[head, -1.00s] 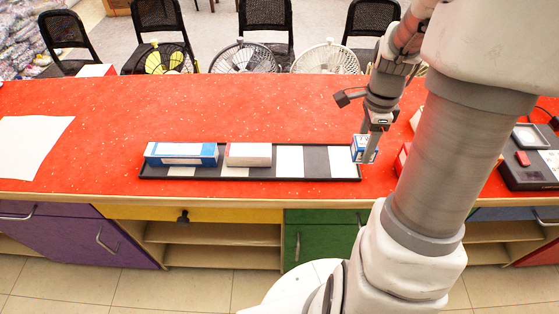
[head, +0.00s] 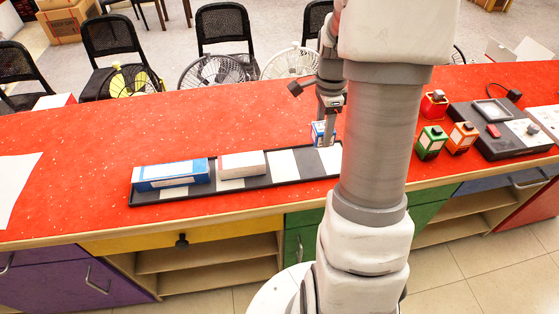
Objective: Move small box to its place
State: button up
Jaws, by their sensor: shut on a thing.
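A small blue and white box (head: 318,131) is held in my gripper (head: 327,137), which is shut on it. It shows at the right end of a long black tray (head: 261,182) with white patches; I cannot tell whether it touches the tray. My arm hides the tray's right end. On the tray's left part lie a long blue and white box (head: 171,174) and a white box (head: 242,164), side by side. The white patches (head: 283,163) to the right of them are bare.
The red counter (head: 90,150) is clear behind the tray. A red box (head: 434,103), a green box (head: 431,142) and an orange box (head: 462,137) stand right of my arm. Beyond them is a black panel (head: 504,145). Fans (head: 212,77) and chairs (head: 225,24) stand behind the counter.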

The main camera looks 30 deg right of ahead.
jog(key=w+a+f, duration=0.1)
jog(key=a+f, duration=0.1)
jog(key=a, duration=0.1)
jog(key=w+a+f, duration=0.3)
jog(key=a+f, duration=0.1)
jog(key=a, duration=0.1)
jog(key=shift+w+a+f+b, duration=0.1)
jog(key=shift+w+a+b, duration=0.2)
jog(key=shift+w+a, duration=0.05)
jog(key=shift+f, duration=1.9)
jog(key=shift+b, duration=0.3)
jog(key=shift+f, duration=0.2)
jog(key=o, duration=1.4)
jog(key=shift+c, duration=0.2)
jog(key=shift+r, duration=0.1)
